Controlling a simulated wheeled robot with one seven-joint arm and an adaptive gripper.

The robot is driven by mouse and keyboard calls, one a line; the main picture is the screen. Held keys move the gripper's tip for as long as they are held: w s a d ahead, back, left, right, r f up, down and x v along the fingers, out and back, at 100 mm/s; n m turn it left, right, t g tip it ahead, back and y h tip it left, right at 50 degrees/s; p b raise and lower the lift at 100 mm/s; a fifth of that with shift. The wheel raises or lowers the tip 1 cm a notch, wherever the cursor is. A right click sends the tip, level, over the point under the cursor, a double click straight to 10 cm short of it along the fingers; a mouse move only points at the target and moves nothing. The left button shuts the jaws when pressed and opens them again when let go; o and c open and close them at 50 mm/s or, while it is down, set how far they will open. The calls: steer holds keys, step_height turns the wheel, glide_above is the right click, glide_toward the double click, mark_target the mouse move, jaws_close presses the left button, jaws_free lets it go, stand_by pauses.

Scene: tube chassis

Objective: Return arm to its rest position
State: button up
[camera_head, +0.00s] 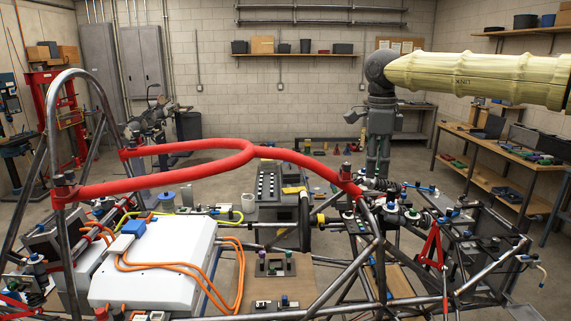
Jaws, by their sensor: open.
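My arm comes in from the right edge, and its end hangs down over the tube chassis. My gripper (377,180) points downward above the right part of the chassis, with its fingers apart and nothing visible between them. The tube chassis (362,272) fills the foreground, with bare metal tubes and a red curved bar (190,167) across its left half. The fingertips end close to the dark parts of the chassis in the picture; I cannot tell the exact gap.
A white box (155,268) with orange cables lies in the left of the chassis. A roll hoop (52,115) rises at the left. A workbench (500,150) stands along the right wall. Shelves (295,54) hang on the back wall. Open floor shows behind the chassis.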

steer(key=w+f+h+b, duration=0.2)
steer(key=w+f+h, duration=0.15)
steer(key=f, duration=1.05)
steer(key=s+f+n+t+h+b, duration=0.1)
steer(key=s+f+n+t+b, duration=0.15)
steer(key=f, duration=0.95)
steer(key=s+f+n+t+h+b, duration=0.1)
steer(key=f+n, duration=0.2)
steer(key=f, duration=0.9)
steer(key=s+f+n+t+h+b, duration=0.1)
steer(key=s+f+n+t, duration=0.1)
steer(key=f, duration=1)
steer(key=s+a+f+n+y+b, duration=0.3)
steer(key=s+f+n, duration=0.5)
steer(key=s+f, duration=1.2)
steer(key=s+d+f+n+g+y+b, duration=0.1)
steer(key=s+f+g, duration=0.1)
steer(key=s, duration=0.6)
steer(key=s+d+f+n+g+y+b, duration=0.1)
steer(key=s+f, duration=0.3)
steer(key=s, duration=0.5)
steer(key=s+d+f+n+g+y+b, duration=0.1)
steer(key=s+f+n+g+y, duration=0.1)
steer(key=s, duration=0.7)
steer(key=shift+f+n+g+b, duration=0.3)
steer(key=shift+f+n+g, duration=0.1)
steer(key=shift+n, duration=0.15)
